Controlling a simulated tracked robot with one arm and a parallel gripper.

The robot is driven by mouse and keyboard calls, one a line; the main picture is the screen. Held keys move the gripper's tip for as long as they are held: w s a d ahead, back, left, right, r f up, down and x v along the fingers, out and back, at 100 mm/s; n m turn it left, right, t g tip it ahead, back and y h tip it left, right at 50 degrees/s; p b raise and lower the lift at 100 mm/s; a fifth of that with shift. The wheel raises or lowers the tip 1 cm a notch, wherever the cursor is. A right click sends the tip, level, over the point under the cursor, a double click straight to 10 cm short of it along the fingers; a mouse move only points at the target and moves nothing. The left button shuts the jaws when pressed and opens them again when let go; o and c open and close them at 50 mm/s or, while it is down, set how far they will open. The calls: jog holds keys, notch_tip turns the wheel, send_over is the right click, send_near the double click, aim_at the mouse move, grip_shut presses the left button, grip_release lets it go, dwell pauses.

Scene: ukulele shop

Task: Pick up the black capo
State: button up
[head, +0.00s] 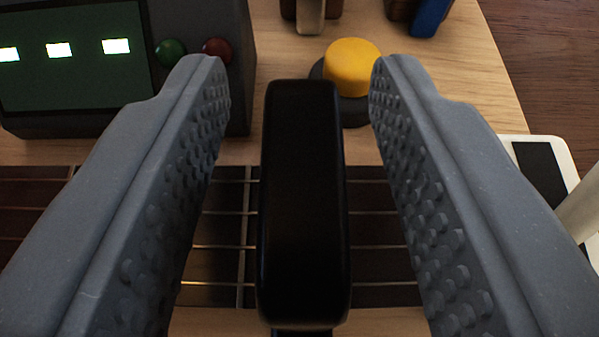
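The black capo (303,200) is a dark, rounded upright bar in the middle of the head view, in front of a fretboard with strings (220,235). My gripper (300,80) is open, with one grey, dimpled finger on each side of the capo. Gaps show between the capo and both fingers, so neither appears to touch it. The capo's lower end runs off the bottom edge of the view.
A dark box with a lit screen (75,75) and green and red buttons stands at the back left. A yellow button (352,68) on a dark base stands just behind the capo. Wooden and blue items (430,15) are at the top. A white-edged object (540,160) lies at right.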

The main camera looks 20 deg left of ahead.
grip_shut()
jog(key=shift+r, duration=0.1)
